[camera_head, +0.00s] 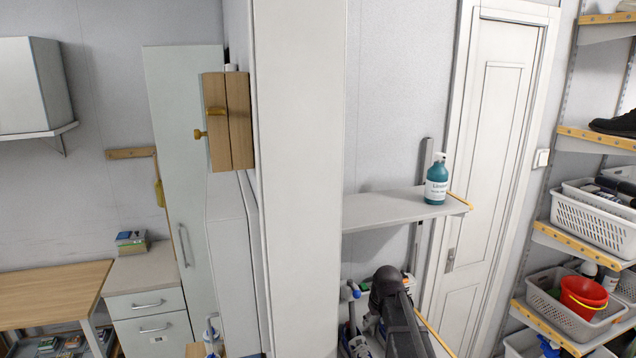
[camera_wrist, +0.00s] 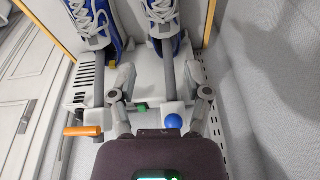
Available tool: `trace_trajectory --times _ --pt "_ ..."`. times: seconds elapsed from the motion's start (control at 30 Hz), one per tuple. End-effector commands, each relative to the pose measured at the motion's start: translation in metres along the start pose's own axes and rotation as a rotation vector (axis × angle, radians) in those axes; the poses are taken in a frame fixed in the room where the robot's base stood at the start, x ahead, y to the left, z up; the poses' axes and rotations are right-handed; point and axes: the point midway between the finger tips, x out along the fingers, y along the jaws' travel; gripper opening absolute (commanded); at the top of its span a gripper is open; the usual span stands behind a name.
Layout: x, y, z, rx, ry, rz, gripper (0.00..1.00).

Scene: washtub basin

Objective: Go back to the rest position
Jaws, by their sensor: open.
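My gripper (camera_wrist: 158,82) is open in the wrist view, its two fingers spread apart with nothing visibly held between them. The fingers point towards a pair of blue and white shoes with white laces, a left shoe (camera_wrist: 92,22) and a right shoe (camera_wrist: 163,18). Whether the fingers touch anything there I cannot tell. In the head view my dark arm is low at the centre right, below the wall shelf, and the gripper itself cannot be made out. Parts of the shoes (camera_head: 356,343) show beside the arm.
A teal bottle (camera_head: 437,182) stands on the wall shelf (camera_head: 385,208) above my arm. A white column is left of it. Racks with white baskets (camera_head: 592,222) and a red bucket (camera_head: 583,297) stand at right.

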Motion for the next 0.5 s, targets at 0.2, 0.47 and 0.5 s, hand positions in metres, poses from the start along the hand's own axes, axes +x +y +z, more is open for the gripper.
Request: trace_trajectory --times 0.2,0.47,0.5 --pt "0.032 -0.016 0.083 0.067 -0.072 0.009 0.63" --pt "0.059 -0.032 0.172 0.155 -0.161 0.029 0.63" --pt "0.062 -0.035 0.184 0.167 -0.173 0.032 0.63"
